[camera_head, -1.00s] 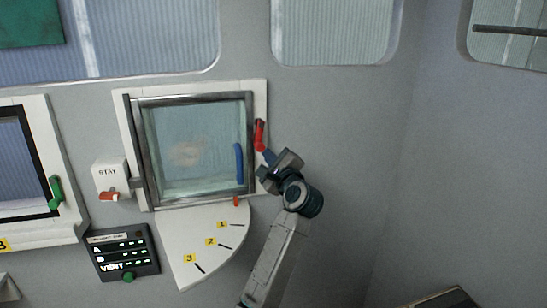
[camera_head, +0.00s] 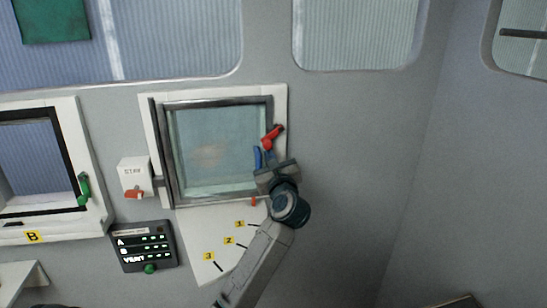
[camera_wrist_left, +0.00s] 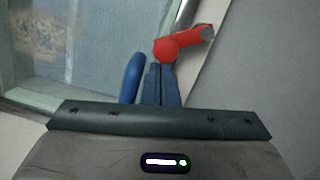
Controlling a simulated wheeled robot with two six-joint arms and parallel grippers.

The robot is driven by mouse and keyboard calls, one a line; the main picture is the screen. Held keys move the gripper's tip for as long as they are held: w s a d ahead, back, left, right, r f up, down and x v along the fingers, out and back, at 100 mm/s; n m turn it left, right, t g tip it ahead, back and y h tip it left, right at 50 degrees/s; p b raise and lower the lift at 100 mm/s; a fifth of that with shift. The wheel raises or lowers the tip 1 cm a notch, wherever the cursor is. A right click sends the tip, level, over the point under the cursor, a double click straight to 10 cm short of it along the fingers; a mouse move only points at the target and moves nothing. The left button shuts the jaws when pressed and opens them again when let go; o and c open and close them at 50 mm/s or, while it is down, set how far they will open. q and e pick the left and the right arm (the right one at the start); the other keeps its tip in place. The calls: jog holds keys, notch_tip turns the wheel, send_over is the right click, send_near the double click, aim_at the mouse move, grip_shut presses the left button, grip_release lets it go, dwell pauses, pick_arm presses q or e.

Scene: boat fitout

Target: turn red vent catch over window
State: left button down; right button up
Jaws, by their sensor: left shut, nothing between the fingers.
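The red vent catch (camera_head: 273,136) sits on the right side of the vent window's white frame, tilted to the upper right. It also shows in the left wrist view (camera_wrist_left: 184,44), its round pivot at lower left and its arm reaching right. The vent window (camera_head: 212,150) has a dark metal sash and a blue handle (camera_head: 257,158) near its right edge; the handle also shows in the left wrist view (camera_wrist_left: 133,78). My left gripper (camera_head: 269,156) is shut and empty, its blue fingers (camera_wrist_left: 161,84) just below the catch's pivot. I cannot tell whether they touch it. My right gripper is out of view.
A white plate (camera_head: 205,240) with marks 1, 2 and 3 lies below the window. A STAY box (camera_head: 134,174) with a red lever and a dark panel (camera_head: 144,245) stand left. A window marked B (camera_head: 75,150) has a green catch. The wall right of my arm is clear.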

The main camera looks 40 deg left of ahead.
pick_arm(q)
jog(key=shift+s+r, duration=0.1)
dwell(0.6)
notch_tip(320, 180, down, 5)
jog(key=b, duration=0.5)
jog(key=r+b+v, duration=0.1)
jog(key=b+v, duration=0.1)
jog(key=v, duration=0.8)
jog(key=shift+d, duration=0.3)
jog(key=shift+r, duration=0.1)
